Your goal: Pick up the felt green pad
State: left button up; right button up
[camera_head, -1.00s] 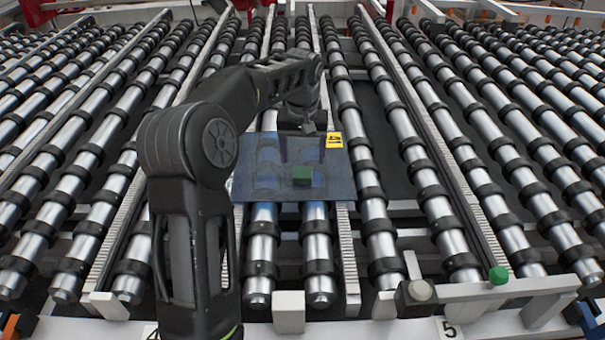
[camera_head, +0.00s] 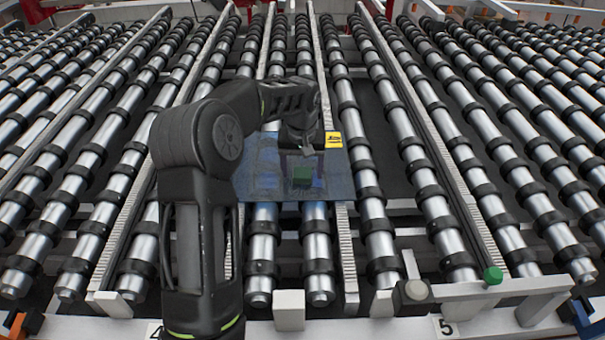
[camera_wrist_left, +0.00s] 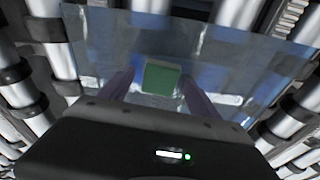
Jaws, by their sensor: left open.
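The green felt pad (camera_head: 302,173) is a small block lying on a bluish glass sheet (camera_head: 262,187). In the left wrist view the pad (camera_wrist_left: 161,79) sits between the fingertips, slightly beyond them, on the glass (camera_wrist_left: 225,60). My left gripper (camera_head: 302,168) is over the sheet at the pad, its fingers pointing down. In the left wrist view its two purplish fingers (camera_wrist_left: 156,88) are spread apart, with a gap on each side of the pad. My right gripper is in neither view.
The glass lies on rows of metal rollers (camera_head: 433,213) with black rings. A yellow label (camera_head: 333,140) is at the sheet's far right corner. A white block (camera_head: 289,310) is at the front edge.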

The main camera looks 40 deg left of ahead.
aim_at(303, 173)
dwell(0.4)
pick_arm(q)
jog(key=c, duration=1.4)
jog(key=shift+r, duration=0.5)
notch_tip(303, 173, up, 9)
jog(key=b, duration=0.1)
jog(key=shift+b, duration=0.35)
